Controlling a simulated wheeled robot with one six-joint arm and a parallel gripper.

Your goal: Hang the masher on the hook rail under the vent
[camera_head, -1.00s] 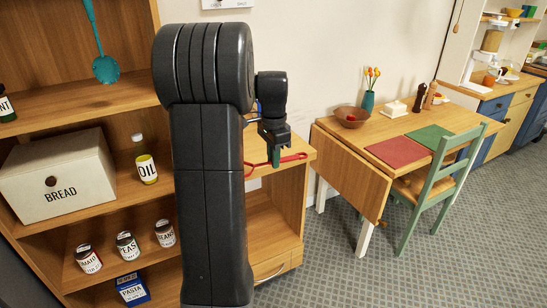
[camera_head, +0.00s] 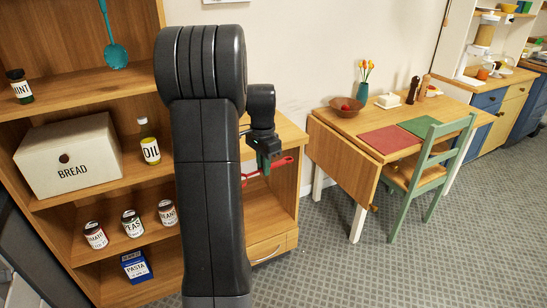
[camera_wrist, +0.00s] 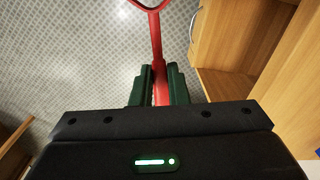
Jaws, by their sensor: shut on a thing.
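My gripper (camera_head: 266,162) is shut on a red masher (camera_head: 282,162), held in the air in front of the wooden cabinet. In the wrist view the green fingers (camera_wrist: 158,86) close on the red handle (camera_wrist: 155,40), and part of a red loop shows at the top edge. My arm hides part of the masher in the head view. The hook rail and the vent cannot be made out in either view.
A wooden shelf unit (camera_head: 110,190) stands at the left with a bread box (camera_head: 75,160), an oil bottle (camera_head: 149,142) and several jars. A teal ladle (camera_head: 115,52) hangs above. A table (camera_head: 350,165) and a green chair (camera_head: 425,170) stand at the right. Carpet (camera_head: 330,270) is clear in front.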

